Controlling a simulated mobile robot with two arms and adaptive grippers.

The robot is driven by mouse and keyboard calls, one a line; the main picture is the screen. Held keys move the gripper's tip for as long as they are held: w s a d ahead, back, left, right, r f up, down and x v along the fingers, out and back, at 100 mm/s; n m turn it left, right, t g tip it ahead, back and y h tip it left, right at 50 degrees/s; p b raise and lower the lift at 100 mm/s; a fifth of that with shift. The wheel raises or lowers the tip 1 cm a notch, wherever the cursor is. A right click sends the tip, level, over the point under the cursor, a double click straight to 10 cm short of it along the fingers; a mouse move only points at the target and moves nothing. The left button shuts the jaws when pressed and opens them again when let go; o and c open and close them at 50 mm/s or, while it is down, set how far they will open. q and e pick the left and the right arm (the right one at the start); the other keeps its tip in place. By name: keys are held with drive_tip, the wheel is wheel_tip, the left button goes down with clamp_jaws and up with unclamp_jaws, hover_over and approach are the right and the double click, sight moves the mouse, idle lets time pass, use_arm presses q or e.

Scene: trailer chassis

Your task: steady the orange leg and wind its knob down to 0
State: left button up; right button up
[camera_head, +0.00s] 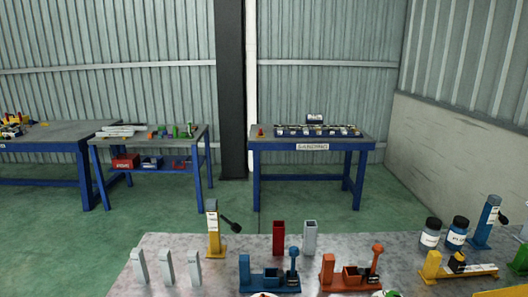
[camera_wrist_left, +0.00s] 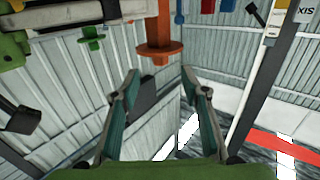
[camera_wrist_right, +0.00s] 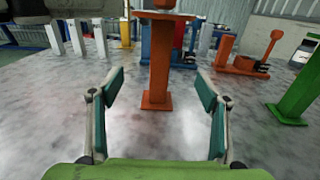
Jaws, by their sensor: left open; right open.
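The orange leg (camera_wrist_right: 157,62) stands upright on a square foot on the grey table in the right wrist view, with a wider orange plate near the top edge. My right gripper (camera_wrist_right: 160,78) is open, its fingers on either side of the leg in the picture, with no contact visible. The left wrist view looks upside down. There an orange round disc with a stub (camera_wrist_left: 158,50), seemingly the leg's knob end, lies just beyond my open, empty left gripper (camera_wrist_left: 160,75). No knob reading is legible.
A green leg (camera_wrist_right: 298,88) stands to the right. Behind are an orange fixture with a lever (camera_head: 345,275), a blue fixture (camera_head: 268,276), white posts (camera_head: 166,267) and a yellow post (camera_head: 214,235). Bottles (camera_head: 457,233) stand at the right. The table around the orange foot is clear.

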drive_tip(key=s, duration=0.8)
drive_tip(key=s+d, duration=0.1)
drive_tip(key=s, duration=0.3)
